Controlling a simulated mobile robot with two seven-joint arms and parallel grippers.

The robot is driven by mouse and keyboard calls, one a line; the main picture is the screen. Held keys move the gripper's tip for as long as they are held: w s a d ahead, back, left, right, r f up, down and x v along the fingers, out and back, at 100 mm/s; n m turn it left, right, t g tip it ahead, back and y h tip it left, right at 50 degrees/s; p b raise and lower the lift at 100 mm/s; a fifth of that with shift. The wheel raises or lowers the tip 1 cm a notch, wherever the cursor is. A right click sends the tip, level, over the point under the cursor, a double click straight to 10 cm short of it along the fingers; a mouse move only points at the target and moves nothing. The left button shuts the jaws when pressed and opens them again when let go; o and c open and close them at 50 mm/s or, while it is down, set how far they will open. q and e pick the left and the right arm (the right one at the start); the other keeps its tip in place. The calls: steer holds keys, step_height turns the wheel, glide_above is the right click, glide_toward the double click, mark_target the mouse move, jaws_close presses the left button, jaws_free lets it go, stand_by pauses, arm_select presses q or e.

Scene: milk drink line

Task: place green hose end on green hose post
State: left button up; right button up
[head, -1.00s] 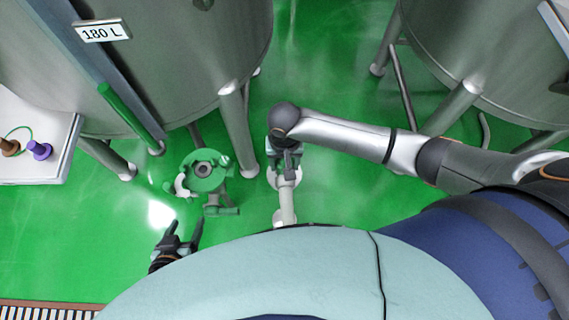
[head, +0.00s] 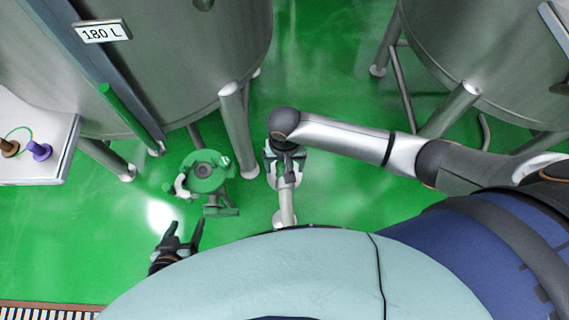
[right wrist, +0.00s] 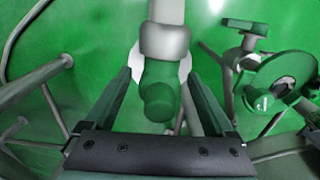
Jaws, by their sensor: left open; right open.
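The green hose end (right wrist: 160,92) shows in the right wrist view as a short green cylinder on a grey collar and pale pipe (right wrist: 166,12). A white piece (right wrist: 135,62) shows behind it; I cannot tell whether it belongs to a post. My right gripper (right wrist: 160,78) has its fingers apart, one on each side of the green end, with a gap on both sides. In the head view my right gripper (head: 286,165) is above the pale pipe (head: 286,205) and hides its top. My left gripper (head: 184,238) is open and empty at lower left.
A green round fitting on a stand (head: 205,170) is between my grippers; its wheel (right wrist: 282,82) shows at right in the wrist view. Steel tanks (head: 190,50) on legs stand behind. A white bench (head: 30,140) is at left.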

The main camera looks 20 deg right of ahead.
step_height(320, 180, up, 12)
steer(key=p, duration=0.2)
steer(key=shift+r+p, duration=0.15)
steer(key=shift+p, duration=0.15)
steer(key=shift+a, duration=0.15)
